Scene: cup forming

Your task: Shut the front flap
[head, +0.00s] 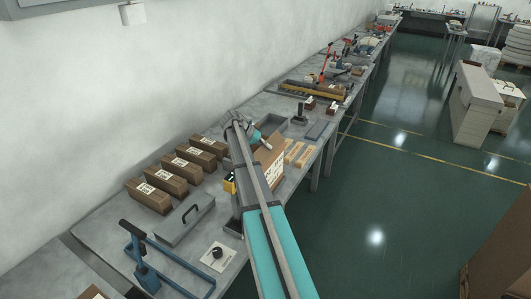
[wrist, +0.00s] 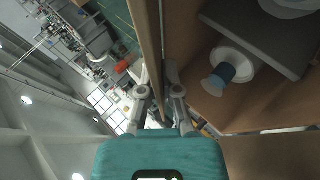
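A brown cardboard box (head: 266,149) stands open on the workbench, with a printed label on its near face. In the wrist view the box interior (wrist: 220,115) fills the right side. A white and blue spool-like part (wrist: 229,72) and a dark grey panel show there. A brown flap (wrist: 148,32) is seen nearly edge-on, running down between my two fingers. My gripper (wrist: 158,72) has its fingers a little apart, one on each side of the flap's edge. Whether they touch it cannot be told. In the head view my arm hides the gripper's tips and part of the box.
Several brown cartons (head: 188,163) stand in a row to the left on the bench (head: 100,235). A grey case (head: 185,221), a blue frame tool (head: 150,262) and a white card (head: 217,256) lie nearer. Tan blocks (head: 299,153) lie right of the box.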

